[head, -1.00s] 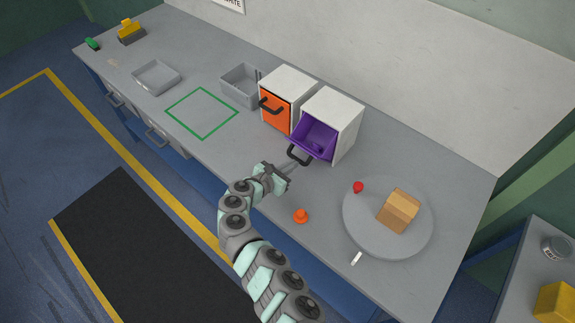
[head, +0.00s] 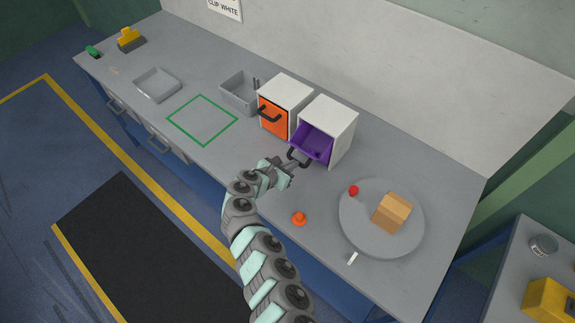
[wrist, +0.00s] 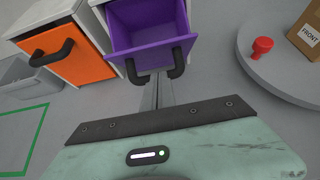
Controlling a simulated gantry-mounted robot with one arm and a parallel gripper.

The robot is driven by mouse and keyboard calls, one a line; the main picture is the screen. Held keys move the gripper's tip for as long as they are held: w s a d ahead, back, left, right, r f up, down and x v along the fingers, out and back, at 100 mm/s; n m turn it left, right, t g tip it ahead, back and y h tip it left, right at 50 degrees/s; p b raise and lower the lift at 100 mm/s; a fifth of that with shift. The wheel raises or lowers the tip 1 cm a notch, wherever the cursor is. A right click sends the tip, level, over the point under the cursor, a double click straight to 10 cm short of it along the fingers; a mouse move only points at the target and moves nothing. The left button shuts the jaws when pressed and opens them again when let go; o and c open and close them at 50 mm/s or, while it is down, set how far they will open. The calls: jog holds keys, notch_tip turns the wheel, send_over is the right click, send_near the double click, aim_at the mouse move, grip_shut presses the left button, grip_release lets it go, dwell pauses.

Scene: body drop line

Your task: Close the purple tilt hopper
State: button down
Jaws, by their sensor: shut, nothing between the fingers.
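The purple tilt hopper (head: 313,143) is tilted open out of its white cabinet (head: 332,117), with a dark handle (head: 298,156) on its front. In the wrist view the purple hopper (wrist: 150,40) shows its inside, which looks empty there, and its black handle (wrist: 157,70). My gripper (head: 292,166) is shut and empty, just in front of and below the handle. In the wrist view its fingers (wrist: 156,90) point at the middle of the handle; I cannot tell whether they touch it.
An orange hopper (head: 274,116) beside it is closed. A grey turntable (head: 380,245) with a cardboard box (head: 391,212) and a red knob-like piece (head: 353,190) stands to the right. An orange piece (head: 299,218) lies near the front edge. A grey bin (head: 238,95) stands to the left.

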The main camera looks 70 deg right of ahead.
jog(key=shift+y, duration=0.4)
jog(key=shift+s+d+r+p, duration=0.25)
jog(key=shift+s+d+r, duration=0.1)
jog(key=shift+d+r, duration=0.6)
jog(key=shift+s+d+r+p, duration=0.35)
jog(key=shift+d+r, duration=0.4)
jog(key=shift+d, duration=0.45)
jog(key=shift+s+d+r+p, duration=0.2)
jog(key=shift+s+d+r, duration=0.2)
jog(key=shift+d+r, duration=0.55)
jog(key=shift+d+f, duration=0.1)
jog(key=shift+d, duration=0.05)
jog(key=shift+a+r+p, duration=0.2)
jog(key=shift+p, duration=0.2)
jog(key=d+r+p+v, duration=0.1)
jog(key=p+v, duration=0.4)
jog(key=v, duration=0.7)
jog(key=shift+a+r+p, duration=0.25)
jog(key=shift+r+p, duration=0.1)
jog(key=shift+p, duration=0.05)
